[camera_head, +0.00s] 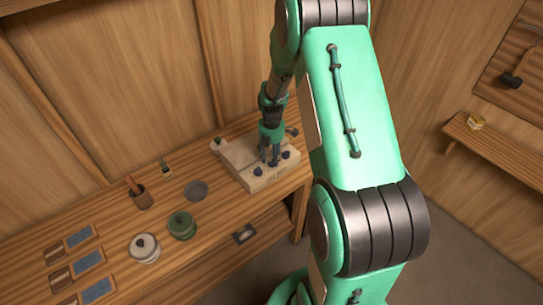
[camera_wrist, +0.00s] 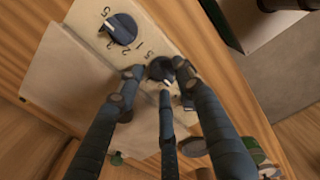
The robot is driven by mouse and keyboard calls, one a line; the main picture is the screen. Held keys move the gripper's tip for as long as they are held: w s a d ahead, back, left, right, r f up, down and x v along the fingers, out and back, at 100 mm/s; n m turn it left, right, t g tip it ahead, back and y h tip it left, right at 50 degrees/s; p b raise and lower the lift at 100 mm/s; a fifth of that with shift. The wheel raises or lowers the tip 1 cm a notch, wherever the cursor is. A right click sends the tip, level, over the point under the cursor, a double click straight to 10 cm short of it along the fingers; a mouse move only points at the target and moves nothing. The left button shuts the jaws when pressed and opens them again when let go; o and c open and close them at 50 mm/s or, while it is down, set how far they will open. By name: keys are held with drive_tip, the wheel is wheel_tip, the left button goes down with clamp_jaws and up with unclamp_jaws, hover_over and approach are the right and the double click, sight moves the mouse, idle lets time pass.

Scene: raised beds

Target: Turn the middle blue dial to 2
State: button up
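The pale control box (camera_head: 240,165) sits on the wooden bench with a row of dark blue dials on its front strip. In the head view my gripper (camera_head: 270,158) points down at the middle of this row. In the wrist view the middle dial (camera_wrist: 159,69) lies among my gripper's (camera_wrist: 158,74) three dark fingertips, which are spread around its edge. I cannot tell whether they press on it. The fingers hide much of its scale and pointer. Another dial (camera_wrist: 121,31) shows clearly, with numbers printed beside it. The third dial (camera_head: 287,154) is at the right end in the head view.
On the bench stand a green round pot (camera_head: 182,226), a white pot (camera_head: 145,249), a grey disc (camera_head: 196,190) and a brown cup (camera_head: 139,196). Blue-and-brown cards (camera_head: 88,262) lie at left. A side shelf (camera_head: 500,150) is at right.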

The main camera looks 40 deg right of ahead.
drive_tip(key=shift+c, duration=0.5)
clamp_jaws()
drive_tip(key=shift+m, duration=0.3)
drive_tip(key=m, duration=0.4)
drive_tip(key=shift+d+p, duration=0.1)
drive_tip(key=shift+p, duration=0.2)
drive_tip(key=m, duration=0.4)
drive_tip(key=shift+d, duration=0.1)
drive_tip(key=shift+o, duration=0.5)
unclamp_jaws()
